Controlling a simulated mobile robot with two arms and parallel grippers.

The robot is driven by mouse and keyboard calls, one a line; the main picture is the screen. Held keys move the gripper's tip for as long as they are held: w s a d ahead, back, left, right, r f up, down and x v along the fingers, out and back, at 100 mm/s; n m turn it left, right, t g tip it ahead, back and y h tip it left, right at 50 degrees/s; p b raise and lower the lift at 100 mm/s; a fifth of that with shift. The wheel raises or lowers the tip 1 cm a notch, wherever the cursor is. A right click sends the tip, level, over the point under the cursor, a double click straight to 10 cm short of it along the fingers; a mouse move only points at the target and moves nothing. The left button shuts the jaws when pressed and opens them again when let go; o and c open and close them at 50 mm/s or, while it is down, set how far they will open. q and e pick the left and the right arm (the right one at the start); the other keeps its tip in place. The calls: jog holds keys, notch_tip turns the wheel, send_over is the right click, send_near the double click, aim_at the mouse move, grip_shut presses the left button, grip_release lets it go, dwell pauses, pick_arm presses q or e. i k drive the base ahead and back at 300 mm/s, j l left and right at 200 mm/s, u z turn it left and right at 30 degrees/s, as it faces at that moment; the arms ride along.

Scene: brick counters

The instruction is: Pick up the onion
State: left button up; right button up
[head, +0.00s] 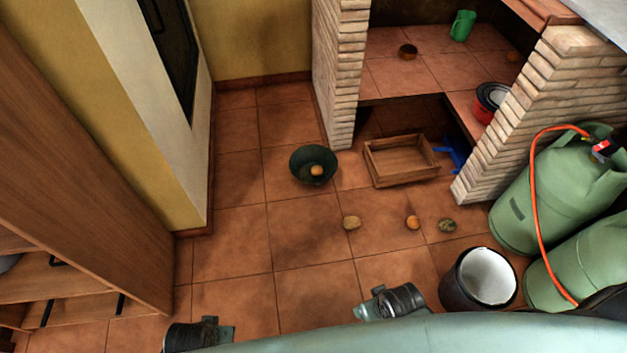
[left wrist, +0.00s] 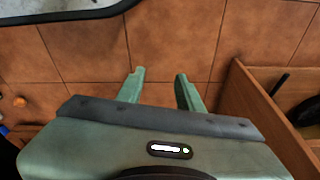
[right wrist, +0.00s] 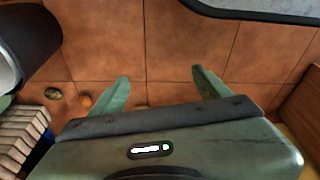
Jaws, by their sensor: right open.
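Several small round items lie on the tiled floor in the head view: a tan one (head: 351,223), an orange-brown one (head: 413,222) and a mottled greenish-brown one (head: 447,225). Another orange-brown one (head: 316,170) sits in a dark green bowl (head: 301,157). I cannot tell for sure which is the onion. My right gripper (right wrist: 160,75) is open and empty above bare floor; the orange-brown (right wrist: 86,101) and greenish items (right wrist: 53,93) lie left of its fingers. My left gripper (left wrist: 159,74) has its fingers apart with nothing between them; a small orange item (left wrist: 20,101) shows far left.
A wooden crate (head: 376,174) stands beyond the floor items. A black bucket (head: 455,297) with a white inside and green gas cylinders (head: 530,205) stand at right. A wooden cabinet (head: 75,170) stands at left. The floor between is mostly clear.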

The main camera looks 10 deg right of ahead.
aim_at(413, 222)
jog(key=z, duration=1.35)
